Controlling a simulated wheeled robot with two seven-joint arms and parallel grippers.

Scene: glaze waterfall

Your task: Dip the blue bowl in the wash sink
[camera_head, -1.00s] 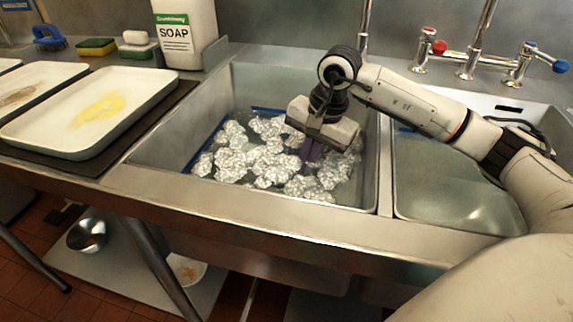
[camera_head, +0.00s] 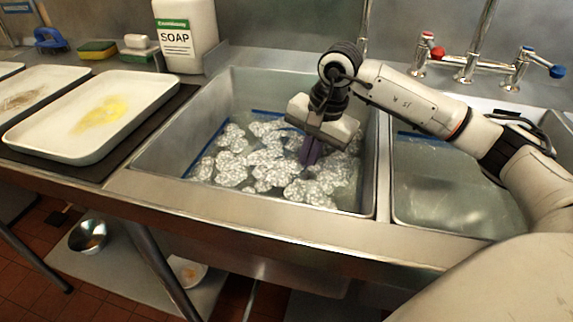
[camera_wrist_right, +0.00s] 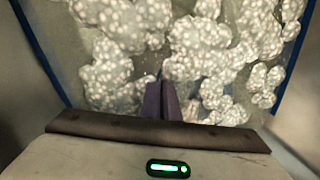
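The wash sink (camera_head: 150,160) is the left metal basin, holding water with clumps of white suds (camera_head: 265,160). My right gripper (camera_head: 310,152) points down into this basin near its right side. Its two dark purple fingers lie side by side with almost no gap, and their tips are at the suds. The right wrist view shows the fingers (camera_wrist_right: 162,100) together over the suds, with no bowl clearly seen between them. I cannot make out a blue bowl in either view; the suds may hide things below. My left gripper is out of view.
A second basin (camera_head: 450,190) is to the right, behind my forearm. A faucet with red and blue knobs (camera_head: 470,70) stands behind. White trays (camera_head: 150,90), a soap jug (camera_head: 185,40) and sponges (camera_head: 97,49) are at left. A metal bowl (camera_head: 88,235) sits on the lower shelf.

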